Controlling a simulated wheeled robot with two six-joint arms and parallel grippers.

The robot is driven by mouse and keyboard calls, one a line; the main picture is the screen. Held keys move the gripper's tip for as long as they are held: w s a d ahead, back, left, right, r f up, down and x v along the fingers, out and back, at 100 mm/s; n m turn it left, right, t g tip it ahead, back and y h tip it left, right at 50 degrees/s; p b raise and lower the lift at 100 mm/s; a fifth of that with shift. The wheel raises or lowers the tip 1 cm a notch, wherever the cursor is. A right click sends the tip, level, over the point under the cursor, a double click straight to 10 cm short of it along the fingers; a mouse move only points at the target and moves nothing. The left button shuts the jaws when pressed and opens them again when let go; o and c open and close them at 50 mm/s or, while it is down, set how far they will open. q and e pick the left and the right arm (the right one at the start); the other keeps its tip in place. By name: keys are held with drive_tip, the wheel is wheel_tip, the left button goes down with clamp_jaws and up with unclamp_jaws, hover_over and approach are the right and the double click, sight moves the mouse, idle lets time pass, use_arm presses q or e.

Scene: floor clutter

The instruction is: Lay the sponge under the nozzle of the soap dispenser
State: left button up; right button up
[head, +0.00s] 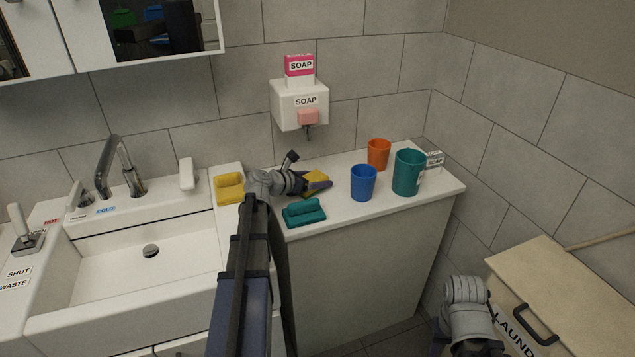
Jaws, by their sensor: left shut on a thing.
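The white soap dispenser (299,104) is mounted on the tiled wall, with a pink push pad and a small dark nozzle (308,132) on its underside. My left gripper (318,184) is low over the counter, below and close to the nozzle in the picture. It is shut on the yellow sponge (316,177), which is partly hidden by the jaws. Whether the sponge touches the counter, I cannot tell. Part of my right arm shows at the lower right; its jaws do not show.
Blue (363,183), orange (378,154) and teal (408,173) cups stand to the right on the counter (335,213). A sink (150,285) is at left, a laundry box (570,290) at lower right.

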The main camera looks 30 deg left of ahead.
use_arm(q)
drive_tip(key=shift+f, duration=0.1)
drive_tip(key=shift+f, duration=0.15)
drive_tip(key=o, duration=1.2)
drive_tip(key=shift+r, duration=0.3)
drive_tip(key=p+v, duration=0.4)
drive_tip(key=v, duration=0.6)
drive_tip(key=shift+s+r, duration=0.1)
drive_tip(key=shift+r, duration=0.1)
drive_tip(key=shift+p+v, duration=0.3)
drive_tip(key=shift+v, duration=0.5)
drive_tip(key=shift+a+f, duration=0.1)
